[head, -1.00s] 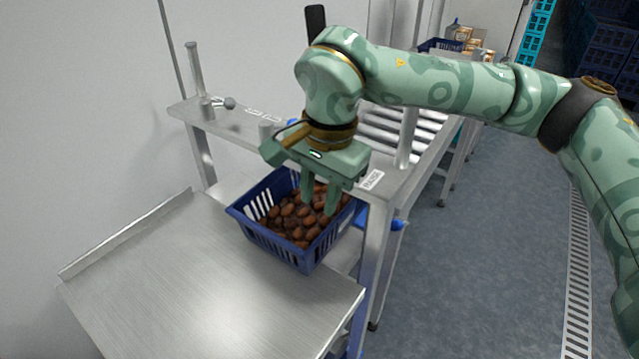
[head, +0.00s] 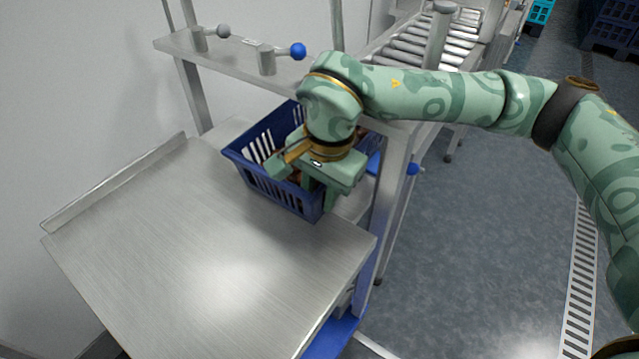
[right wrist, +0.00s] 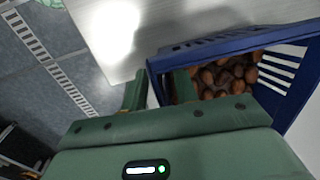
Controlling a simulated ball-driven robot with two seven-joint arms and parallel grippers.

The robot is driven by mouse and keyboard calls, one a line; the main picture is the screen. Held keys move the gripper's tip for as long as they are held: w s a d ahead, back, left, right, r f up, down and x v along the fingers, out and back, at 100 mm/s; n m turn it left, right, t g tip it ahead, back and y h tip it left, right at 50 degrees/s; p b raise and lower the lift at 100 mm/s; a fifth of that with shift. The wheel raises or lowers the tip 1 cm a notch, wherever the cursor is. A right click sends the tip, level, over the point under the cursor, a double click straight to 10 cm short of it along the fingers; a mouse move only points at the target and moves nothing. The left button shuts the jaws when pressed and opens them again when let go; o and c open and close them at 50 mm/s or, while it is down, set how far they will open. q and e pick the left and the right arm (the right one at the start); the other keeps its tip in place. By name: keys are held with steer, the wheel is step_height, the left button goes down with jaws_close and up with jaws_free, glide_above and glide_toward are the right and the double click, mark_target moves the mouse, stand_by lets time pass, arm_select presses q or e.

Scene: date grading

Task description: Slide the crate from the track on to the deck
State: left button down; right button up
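The blue slotted crate (head: 265,182) sits across the far edge of the bare metal deck (head: 190,230), its far part under the metal frame. Brown dates (right wrist: 225,78) lie in it. My right gripper (head: 320,193) is down at the crate's right side in the head view. In the right wrist view its fingers (right wrist: 157,88) stand apart, one inside the crate and one outside, with the crate wall (right wrist: 154,72) between them. A gap shows beside the wall, so I see no firm grip. My arm hides part of the crate. My left gripper is not in view.
A shelf (head: 230,57) above the crate's far side carries a grey knob (head: 222,31) and a blue knob (head: 298,50). A frame post (head: 388,190) stands right of the crate. A roller conveyor (head: 425,45) lies behind. The deck is clear, with a raised left lip.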

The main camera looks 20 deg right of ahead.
jaws_close()
stand_by(1.4)
